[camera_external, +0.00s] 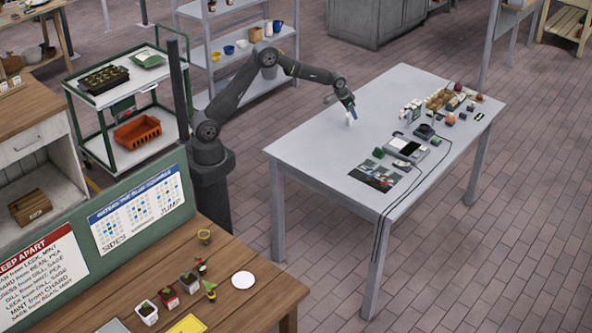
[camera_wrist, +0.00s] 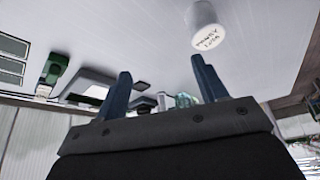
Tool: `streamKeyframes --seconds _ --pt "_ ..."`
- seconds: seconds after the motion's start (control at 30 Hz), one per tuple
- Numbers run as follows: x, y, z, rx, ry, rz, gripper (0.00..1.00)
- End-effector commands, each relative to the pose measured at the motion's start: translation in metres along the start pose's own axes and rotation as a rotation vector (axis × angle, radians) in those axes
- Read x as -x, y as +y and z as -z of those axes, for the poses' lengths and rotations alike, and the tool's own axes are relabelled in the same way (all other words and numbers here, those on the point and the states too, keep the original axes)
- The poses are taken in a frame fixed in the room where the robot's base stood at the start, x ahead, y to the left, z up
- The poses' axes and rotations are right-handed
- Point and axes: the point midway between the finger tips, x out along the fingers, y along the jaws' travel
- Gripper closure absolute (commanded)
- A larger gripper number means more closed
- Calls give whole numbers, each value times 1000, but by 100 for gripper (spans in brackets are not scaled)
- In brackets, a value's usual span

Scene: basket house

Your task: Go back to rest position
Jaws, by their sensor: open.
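My gripper (camera_external: 347,101) is at the end of my arm, low over the left part of the grey table (camera_external: 300,146). In the wrist view my gripper (camera_wrist: 160,80) shows two blue fingers spread wide apart, with nothing between them. A small white cup-like container (camera_external: 350,119) stands on the table just by the fingertips in the external view. In the wrist view the white container (camera_wrist: 205,22) has dark lettering on it and lies beyond the right finger, apart from it. The lettering is too small to read surely.
The table's right part holds a scale-like device (camera_external: 407,149), a green block (camera_external: 378,153), a printed sheet (camera_external: 378,175) and a crowded row of small items. Cables hang over the front edge. A shelf (camera_external: 236,50) and a green cart (camera_external: 125,95) stand behind and left.

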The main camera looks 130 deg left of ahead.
Motion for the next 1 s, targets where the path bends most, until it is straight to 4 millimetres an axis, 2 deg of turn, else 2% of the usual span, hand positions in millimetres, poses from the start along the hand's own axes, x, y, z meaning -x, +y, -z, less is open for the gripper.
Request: streamKeyframes --seconds 0.13,0.57,1.0 --pt "20 25 -4 -4 2 -1 35" --pt "25 110 -19 -101 -1 -44 35" --pt "37 194 -44 -202 -1 -87 35"
